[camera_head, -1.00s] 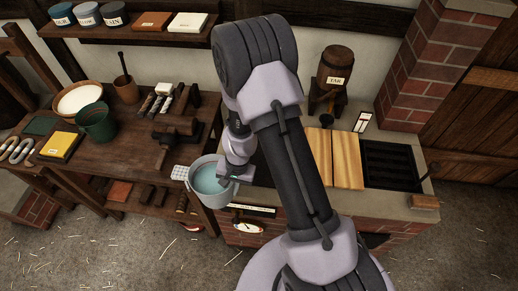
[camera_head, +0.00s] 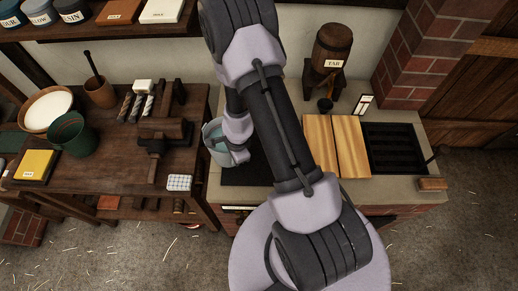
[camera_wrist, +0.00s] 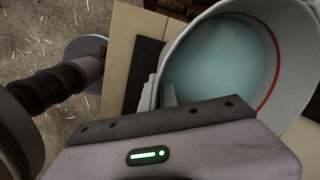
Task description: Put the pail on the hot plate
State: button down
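The pail (camera_head: 213,150) is pale grey with teal liquid inside. It is up at the left end of the stone-topped counter, partly hidden by my arm. My gripper (camera_head: 238,155) is shut on the pail's near wall. In the wrist view the pail (camera_wrist: 292,45) fills the upper right, tilted in the picture, with a finger (camera_wrist: 168,95) against its rim. A flat black plate, seemingly the hot plate (camera_head: 240,174), lies on the counter beside and below the pail, partly under my arm. Its dark edge (camera_wrist: 147,62) also shows in the wrist view. I cannot see the pail's base.
Wooden boards (camera_head: 335,147) and a black grate (camera_head: 393,148) lie right of my arm. A tar barrel (camera_head: 332,50) stands behind. The left workbench (camera_head: 110,165) holds a vise (camera_head: 163,138), a green bucket (camera_head: 72,135) and a checkered pad (camera_head: 179,183) at its corner.

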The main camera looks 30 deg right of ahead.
jog(key=s+d+f, duration=0.1)
jog(key=d, duration=0.2)
jog(key=s+d+f+p, duration=0.1)
jog(key=d+f, duration=0.1)
jog(key=d, duration=0.2)
jog(key=s+d+f+p, duration=0.1)
jog(key=d, duration=0.3)
jog(key=shift+s+d+f, duration=0.15)
jog(key=shift+s+d, duration=0.1)
jog(key=shift+s, duration=0.15)
jog(key=shift+w+f, duration=0.15)
jog(key=shift+f, duration=0.1)
jog(key=c, duration=2.1)
grip_release()
jog(key=shift+f, duration=0.1)
jog(key=o, duration=0.5)
jog(key=shift+c, duration=0.2)
